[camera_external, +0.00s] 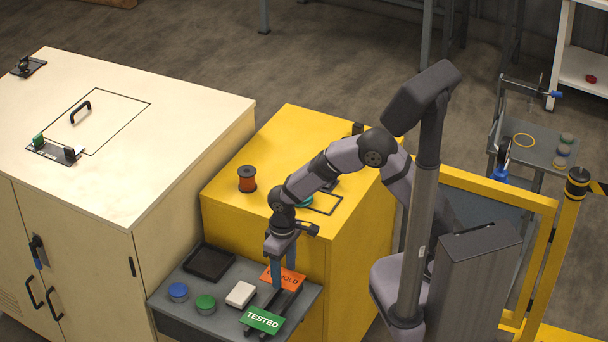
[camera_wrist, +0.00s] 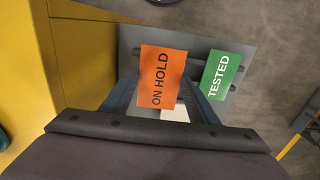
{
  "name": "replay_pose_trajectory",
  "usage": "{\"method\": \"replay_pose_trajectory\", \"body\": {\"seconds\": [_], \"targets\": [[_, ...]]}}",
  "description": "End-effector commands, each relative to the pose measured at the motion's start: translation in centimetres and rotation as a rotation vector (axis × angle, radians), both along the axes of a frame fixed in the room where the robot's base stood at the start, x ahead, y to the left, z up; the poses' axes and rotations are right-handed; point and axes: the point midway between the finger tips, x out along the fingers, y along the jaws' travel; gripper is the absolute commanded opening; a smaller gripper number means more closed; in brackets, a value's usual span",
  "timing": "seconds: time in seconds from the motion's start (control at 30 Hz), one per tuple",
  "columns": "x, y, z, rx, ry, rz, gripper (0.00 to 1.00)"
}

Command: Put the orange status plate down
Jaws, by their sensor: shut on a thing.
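The orange status plate (camera_external: 291,280), marked "ON HOLD", is held by my gripper (camera_external: 283,273) over the right part of the grey shelf. In the wrist view the orange plate (camera_wrist: 162,78) lies between the two fingers of my gripper (camera_wrist: 160,97). Part of its lettering is hidden behind a finger in the external view. The green "TESTED" plate (camera_external: 263,319) is at the shelf's front right; it also shows in the wrist view (camera_wrist: 222,76), right of the orange plate. Dark rails (camera_external: 287,300) run by the plates. I cannot tell whether the orange plate touches them.
A cream cabinet (camera_external: 172,128) is at left.

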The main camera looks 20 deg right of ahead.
Motion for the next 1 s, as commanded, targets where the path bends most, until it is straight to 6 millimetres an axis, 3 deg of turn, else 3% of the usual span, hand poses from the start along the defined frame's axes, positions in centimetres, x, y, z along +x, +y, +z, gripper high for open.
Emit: {"method": "replay_pose_trajectory", "body": {"seconds": [0.27,0.6,1.0], "targets": [[0.0,0.0,-0.9,0.0,0.0,0.0,0.27],[0.0,0.0,-4.5,-0.001,-0.001,-0.001,0.27],[0.0,0.0,-5.1,0.001,-0.001,-0.001,0.27]]}}
